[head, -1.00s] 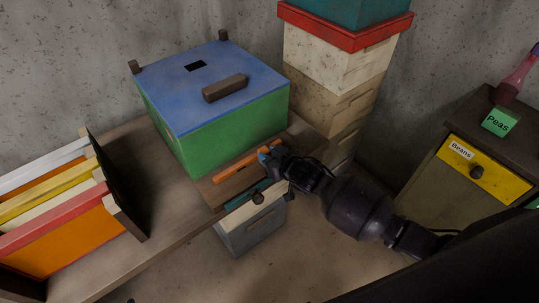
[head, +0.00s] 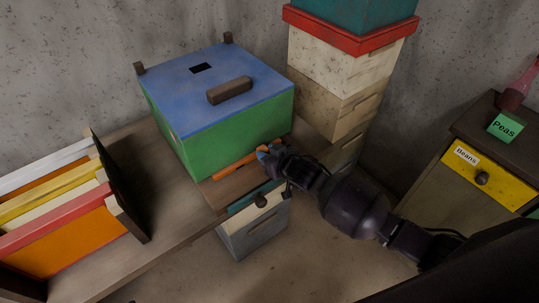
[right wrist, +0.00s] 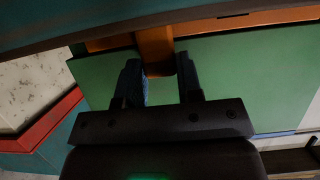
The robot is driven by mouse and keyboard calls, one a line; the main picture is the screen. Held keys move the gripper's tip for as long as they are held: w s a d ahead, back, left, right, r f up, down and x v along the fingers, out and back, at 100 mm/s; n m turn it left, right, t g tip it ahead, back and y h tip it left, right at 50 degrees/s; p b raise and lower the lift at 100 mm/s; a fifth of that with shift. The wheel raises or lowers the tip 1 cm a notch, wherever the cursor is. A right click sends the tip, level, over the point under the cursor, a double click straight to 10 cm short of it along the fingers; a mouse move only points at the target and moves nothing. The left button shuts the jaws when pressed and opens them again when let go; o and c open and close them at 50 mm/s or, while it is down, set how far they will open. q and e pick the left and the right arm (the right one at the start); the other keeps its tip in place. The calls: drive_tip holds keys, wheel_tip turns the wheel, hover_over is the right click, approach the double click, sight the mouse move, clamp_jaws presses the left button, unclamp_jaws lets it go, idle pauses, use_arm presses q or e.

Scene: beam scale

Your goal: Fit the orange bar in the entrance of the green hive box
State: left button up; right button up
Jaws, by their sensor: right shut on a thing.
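The green hive box (head: 240,130) stands on the wooden bench under a blue lid (head: 215,85) with a brown handle. The orange bar (head: 232,166) lies low along the box's front face, close to its bottom edge. My right gripper (head: 268,153) is at the bar's right end, shut on it. In the right wrist view an orange piece (right wrist: 156,48) sits between the two fingers (right wrist: 161,78), with the green wall (right wrist: 245,75) behind. The entrance is hidden, and I cannot tell whether the bar is inside it. My left gripper is out of view.
A rack of colored frames (head: 60,225) stands on the bench at left. A stack of pale boxes with a red rim (head: 345,38) stands behind at right. A cabinet with a yellow Beans drawer (head: 495,180) is at far right. A grey box (head: 255,235) sits below the bench edge.

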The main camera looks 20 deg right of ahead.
drive_tip(key=shift+w+a, duration=0.1)
drive_tip(key=shift+w, duration=0.25)
drive_tip(key=o, duration=1.1)
drive_tip(key=shift+s, duration=0.1)
drive_tip(key=p+v, duration=0.1)
drive_tip(key=v, duration=0.9)
drive_tip(key=shift+s+r+p, duration=0.25)
drive_tip(key=shift+p, duration=0.05)
drive_tip(key=s+d+f+m+h, duration=0.1)
drive_tip(key=s+d+f, duration=0.1)
drive_tip(key=s, duration=0.4)
drive_tip(key=s+d+f+m+g+h, duration=0.1)
drive_tip(key=s+d+f+h, duration=0.1)
drive_tip(key=s, duration=0.5)
drive_tip(key=s+d+f+m+h, duration=0.1)
drive_tip(key=s+d+f, duration=0.3)
drive_tip(key=s, duration=0.3)
drive_tip(key=shift+s+d+f+h, duration=0.25)
drive_tip(key=shift+f+h, duration=0.15)
drive_tip(key=shift+f, duration=0.05)
